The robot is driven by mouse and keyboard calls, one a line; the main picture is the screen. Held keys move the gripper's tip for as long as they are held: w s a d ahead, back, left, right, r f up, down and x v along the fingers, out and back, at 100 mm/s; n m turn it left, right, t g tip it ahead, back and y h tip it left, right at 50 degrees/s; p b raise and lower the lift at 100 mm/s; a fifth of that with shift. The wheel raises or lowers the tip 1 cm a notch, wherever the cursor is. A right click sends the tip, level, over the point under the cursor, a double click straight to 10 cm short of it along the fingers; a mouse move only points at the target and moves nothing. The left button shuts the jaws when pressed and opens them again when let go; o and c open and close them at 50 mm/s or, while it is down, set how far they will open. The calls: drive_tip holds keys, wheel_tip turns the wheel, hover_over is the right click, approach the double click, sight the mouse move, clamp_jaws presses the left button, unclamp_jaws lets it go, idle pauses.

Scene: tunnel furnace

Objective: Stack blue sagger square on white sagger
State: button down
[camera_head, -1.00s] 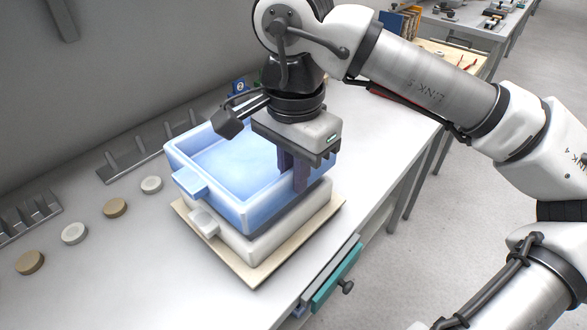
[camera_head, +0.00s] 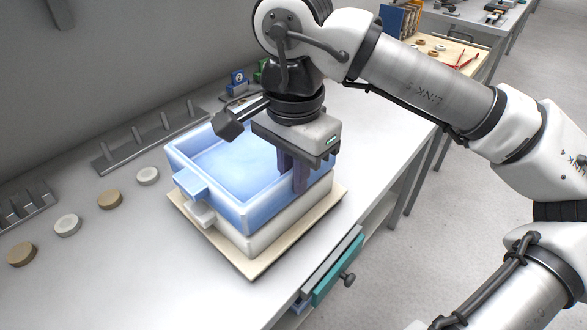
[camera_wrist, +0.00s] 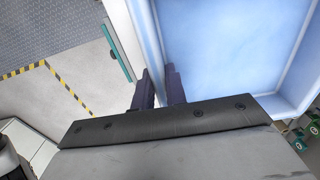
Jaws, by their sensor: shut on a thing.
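The blue sagger (camera_head: 232,160), an open square box with a tab on its left side, sits over the white sagger (camera_head: 262,235). Their tabs and edges look nearly lined up in the head view; I cannot tell whether the blue one bears fully on the white one. The white sagger stands on a cream board (camera_head: 250,268). My gripper (camera_head: 299,180) is shut on the blue sagger's near right wall. In the wrist view, my fingers (camera_wrist: 160,88) straddle that wall of the blue sagger (camera_wrist: 225,45). The white sagger's far side is hidden.
Several tan and white discs (camera_head: 110,200) lie to the left on the bench. A grey pegged rack (camera_head: 150,145) stands along the wall. A teal drawer (camera_head: 338,268) juts out at the bench's front edge.

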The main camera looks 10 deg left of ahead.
drive_tip(key=shift+f+b, duration=0.35)
drive_tip(key=shift+b, duration=0.05)
idle(0.4)
drive_tip(key=c, duration=1.3)
unclamp_jaws()
drive_tip(key=shift+c, duration=0.2)
wheel_tip(320, 180, up, 14)
drive_tip(key=p, duration=0.1)
